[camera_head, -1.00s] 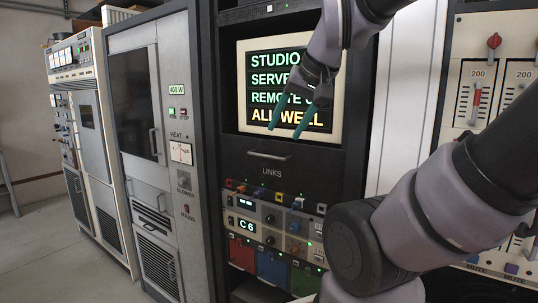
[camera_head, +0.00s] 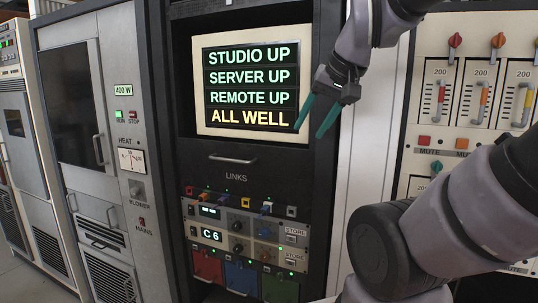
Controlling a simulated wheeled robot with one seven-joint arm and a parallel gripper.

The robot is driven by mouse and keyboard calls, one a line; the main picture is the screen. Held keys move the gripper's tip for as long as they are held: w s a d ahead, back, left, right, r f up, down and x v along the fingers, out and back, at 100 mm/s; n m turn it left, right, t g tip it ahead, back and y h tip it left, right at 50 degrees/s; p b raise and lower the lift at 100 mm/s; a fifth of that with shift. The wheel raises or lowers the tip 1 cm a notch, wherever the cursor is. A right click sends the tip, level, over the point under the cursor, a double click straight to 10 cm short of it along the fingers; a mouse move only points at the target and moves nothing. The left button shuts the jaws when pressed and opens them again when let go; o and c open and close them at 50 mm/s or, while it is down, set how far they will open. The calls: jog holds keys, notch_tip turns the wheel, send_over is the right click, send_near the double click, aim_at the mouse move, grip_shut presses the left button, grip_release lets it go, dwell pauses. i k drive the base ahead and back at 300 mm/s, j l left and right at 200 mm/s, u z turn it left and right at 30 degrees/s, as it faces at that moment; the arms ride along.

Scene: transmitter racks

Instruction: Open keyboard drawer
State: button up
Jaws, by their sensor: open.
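The keyboard drawer (camera_head: 207,172) is a black front panel with a horizontal silver bar handle (camera_head: 233,159), set below the screen in the dark rack. Its front looks flush with the rack, so it appears closed. My gripper (camera_head: 317,118) has two teal fingers spread apart, with nothing between them. It hangs in front of the lower right corner of the screen, above and to the right of the handle, and apart from it. The whole handle is visible.
The screen (camera_head: 253,80) above the drawer reads "ALL WELL". Below are a links panel (camera_head: 237,226) with short plugged cables and coloured bins (camera_head: 242,277). A grey cabinet (camera_head: 125,185) stands left. A fader panel (camera_head: 478,90) stands right, partly behind my arm.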

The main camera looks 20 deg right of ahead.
aim_at(297, 163)
jog(key=j+z, duration=0.35)
jog(key=i+j+z, duration=0.1)
jog(key=j+z, duration=0.6)
jog(key=j, duration=0.5)
jog(key=k+j+z, duration=0.15)
jog(key=j, duration=0.8)
jog(key=j+z, duration=0.1)
jog(key=z, duration=0.3)
jog(key=j+z, duration=0.1)
jog(key=z, duration=0.35)
jog(key=j+z, duration=0.1)
jog(key=z, duration=0.3)
jog(key=k+z, duration=0.1)
jog(key=z, duration=0.35)
jog(key=j+z, duration=0.1)
jog(key=z, duration=0.3)
jog(key=k+j+z, duration=0.4)
jog(key=k+z, duration=0.4)
jog(key=k, duration=0.5)
jog(key=i+j, duration=0.1)
jog(key=j, duration=0.6)
jog(key=i, duration=0.05)
